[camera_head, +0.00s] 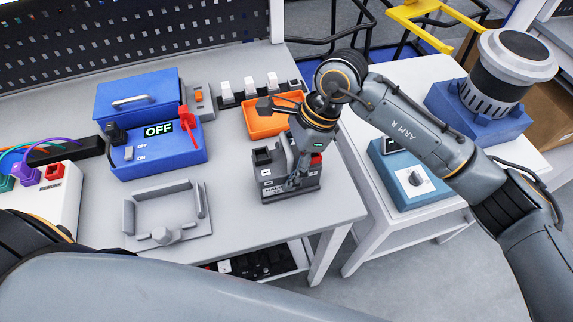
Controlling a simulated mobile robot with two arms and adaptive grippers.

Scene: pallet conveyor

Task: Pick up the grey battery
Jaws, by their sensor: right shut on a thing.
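The grey battery (276,190) is a dark box with a black terminal and a red terminal on top. It is upright near the right edge of the grey table (235,228). My right gripper (296,178) reaches down onto the battery from above and is shut on it, covering part of its top and front. I cannot tell whether the battery's underside touches the table. My left arm crosses the bottom of the view, and its gripper is out of sight.
An orange tray (262,125) lies just behind the battery. A blue box with an OFF display (150,155) and a grey frame-shaped fixture (170,242) are to the left. A blue device with a dial (405,190) stands on the side table (372,222).

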